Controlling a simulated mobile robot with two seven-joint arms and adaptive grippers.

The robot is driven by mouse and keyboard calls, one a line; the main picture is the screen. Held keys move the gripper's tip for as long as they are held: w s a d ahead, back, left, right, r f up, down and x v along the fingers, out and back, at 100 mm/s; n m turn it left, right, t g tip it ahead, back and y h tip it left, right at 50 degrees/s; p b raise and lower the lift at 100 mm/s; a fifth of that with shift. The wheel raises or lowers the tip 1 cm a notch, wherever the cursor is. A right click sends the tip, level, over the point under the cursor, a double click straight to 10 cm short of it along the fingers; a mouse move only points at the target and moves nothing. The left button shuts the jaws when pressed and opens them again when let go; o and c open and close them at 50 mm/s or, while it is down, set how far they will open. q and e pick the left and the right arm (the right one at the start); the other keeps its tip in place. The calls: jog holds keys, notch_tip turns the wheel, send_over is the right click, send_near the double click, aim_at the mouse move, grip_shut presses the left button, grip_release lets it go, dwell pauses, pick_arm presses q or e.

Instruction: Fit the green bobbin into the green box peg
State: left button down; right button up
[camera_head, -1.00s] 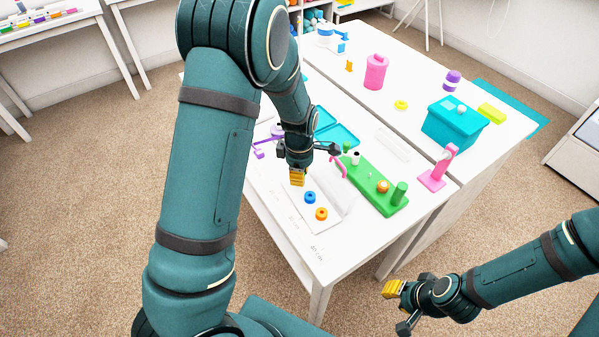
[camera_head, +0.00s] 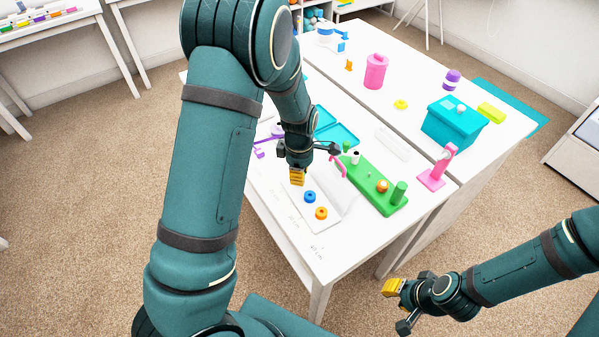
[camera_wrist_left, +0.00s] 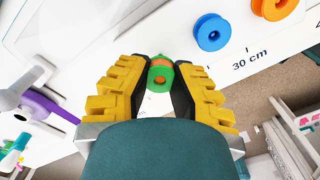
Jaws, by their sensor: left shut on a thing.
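My left gripper (camera_head: 297,183) is low over the front part of the white table. In the left wrist view its yellow fingers (camera_wrist_left: 160,82) are closed on the small green bobbin (camera_wrist_left: 159,73), with orange visible at its middle. The bobbin is hidden in the head view. The long green box (camera_head: 366,180) lies to the right of the left gripper. It carries several upright pegs, including a thick green peg (camera_head: 399,193) at its near end and an orange piece (camera_head: 382,186). My right gripper (camera_head: 397,304) hangs off the table at lower right; its jaw opening is unclear.
A pink stand (camera_head: 438,170) is right of the green box. A teal box (camera_head: 455,122) and pink canister (camera_head: 376,71) stand farther back.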

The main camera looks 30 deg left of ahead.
pick_arm(q)
jog(key=shift+p, duration=0.4)
dwell(0.7)
jog(key=shift+f+b, duration=0.8)
jog(key=shift+f, duration=0.45)
jog(key=c, duration=0.9)
grip_release()
jog(key=shift+r, duration=0.1)
notch_tip(320, 180, up, 12)
jog(key=shift+f, duration=0.1)
